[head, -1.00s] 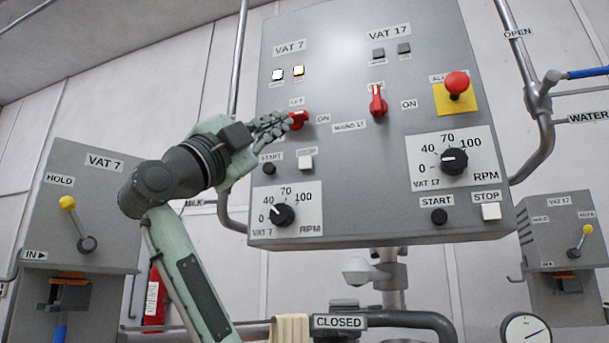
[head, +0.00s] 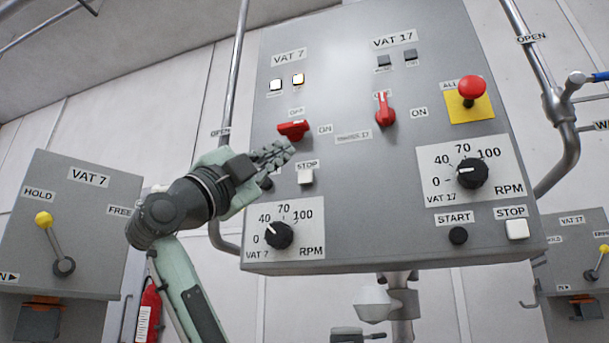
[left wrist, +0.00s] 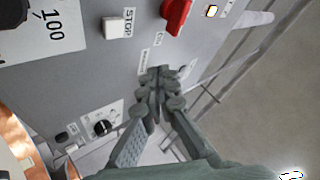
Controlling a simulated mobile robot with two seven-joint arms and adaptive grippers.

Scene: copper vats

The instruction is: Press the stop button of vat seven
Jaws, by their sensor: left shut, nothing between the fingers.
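The white stop button of vat seven (head: 305,177) sits under its STOP label on the left half of the grey panel (head: 350,215). It also shows in the left wrist view (left wrist: 113,28), up and to the left of the fingers. My left gripper (head: 284,152) is shut and empty, in front of the panel, a little up and left of the button in the head view. I see no contact with the button. The dark start button of vat seven (head: 266,183) is partly hidden by my gripper. My right gripper is not in view.
The red vat 7 switch (head: 293,130) is just above my gripper, turned sideways. The vat 7 RPM dial (head: 279,235) is below. On the right half are the vat 17 stop button (head: 517,229), start button (head: 458,235) and a red mushroom button (head: 471,89).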

